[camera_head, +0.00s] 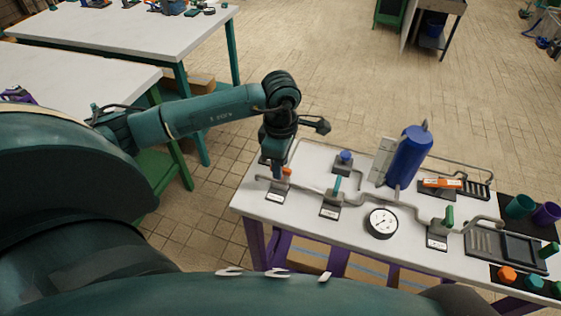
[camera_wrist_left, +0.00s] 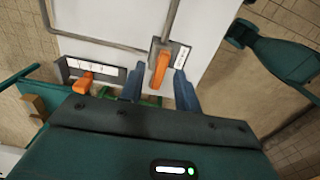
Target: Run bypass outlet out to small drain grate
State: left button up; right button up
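My left gripper (camera_head: 277,168) points down over a valve at the near left end of the white pipe table (camera_head: 262,209). In the left wrist view its two blue fingers (camera_wrist_left: 159,76) are apart, with an orange valve handle (camera_wrist_left: 160,68) between them; I cannot tell whether they touch it. The handle's orange also shows in the head view (camera_head: 287,172). A small dark slotted grate (camera_head: 475,189) lies at the table's right, beside an orange-topped fitting (camera_head: 442,183). The bypass outlet cannot be singled out. My right gripper is not in view.
A blue tank (camera_head: 409,157), a dial gauge (camera_head: 381,223), a teal-levered valve (camera_head: 335,190) and a green-handled valve (camera_head: 447,218) stand along the pipes. A larger slotted tray (camera_head: 484,243) and cups (camera_head: 519,206) are at the right. Another table (camera_head: 130,33) is behind.

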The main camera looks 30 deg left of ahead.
pick_arm(q)
notch_tip(320, 180, up, 13)
jog(key=b, duration=0.1)
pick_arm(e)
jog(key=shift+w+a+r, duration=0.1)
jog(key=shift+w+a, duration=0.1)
pick_arm(q)
jog(key=shift+f, duration=0.15)
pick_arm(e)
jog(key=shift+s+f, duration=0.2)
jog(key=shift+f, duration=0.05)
